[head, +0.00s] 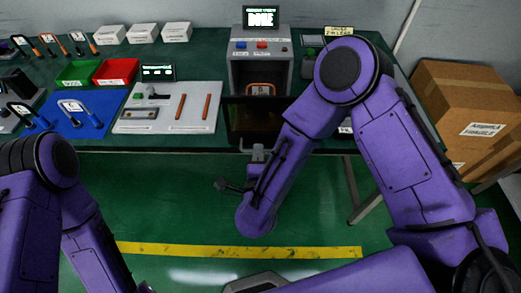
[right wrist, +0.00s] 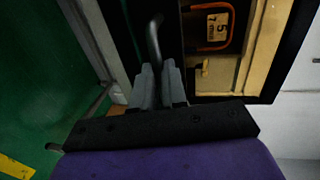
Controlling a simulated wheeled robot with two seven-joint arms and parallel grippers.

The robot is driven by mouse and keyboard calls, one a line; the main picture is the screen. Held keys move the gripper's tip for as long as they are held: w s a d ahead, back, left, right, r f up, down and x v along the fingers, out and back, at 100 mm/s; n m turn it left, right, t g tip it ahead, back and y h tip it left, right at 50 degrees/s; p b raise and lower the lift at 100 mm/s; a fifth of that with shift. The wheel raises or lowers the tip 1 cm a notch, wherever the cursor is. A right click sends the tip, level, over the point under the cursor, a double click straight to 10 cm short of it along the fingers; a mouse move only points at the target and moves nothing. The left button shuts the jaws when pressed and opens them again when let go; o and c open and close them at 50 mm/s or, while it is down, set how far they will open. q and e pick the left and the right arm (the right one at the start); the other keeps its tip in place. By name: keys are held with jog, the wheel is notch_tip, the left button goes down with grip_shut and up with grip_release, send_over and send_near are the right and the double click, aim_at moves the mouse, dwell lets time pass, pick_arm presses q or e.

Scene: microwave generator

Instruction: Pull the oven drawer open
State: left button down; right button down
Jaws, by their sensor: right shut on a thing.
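The grey oven (head: 260,68) stands at the back of the green table, with buttons on its face and a screen reading DONE on top. Its dark drawer front (head: 250,118) is at the table's front edge, out from the oven body. An orange-handled piece (head: 262,89) with a numbered tag shows behind it, also in the right wrist view (right wrist: 212,28). My right gripper (head: 258,150) is shut on the drawer's grey bar handle (right wrist: 155,38); the fingers (right wrist: 157,82) are around it. Part of the drawer is hidden by my right arm. My left gripper is out of view.
Left of the oven lie a white tool board (head: 195,108), a blue mat (head: 70,124), red (head: 116,71) and green (head: 75,73) trays. Cardboard boxes (head: 465,100) stand at the right. The floor before the table is clear.

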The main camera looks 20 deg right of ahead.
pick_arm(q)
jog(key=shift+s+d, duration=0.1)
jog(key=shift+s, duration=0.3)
pick_arm(e)
jog(key=shift+v, duration=0.9)
jog(key=shift+f, duration=0.15)
jog(key=c, duration=1.2)
grip_release()
jog(key=shift+o, duration=0.2)
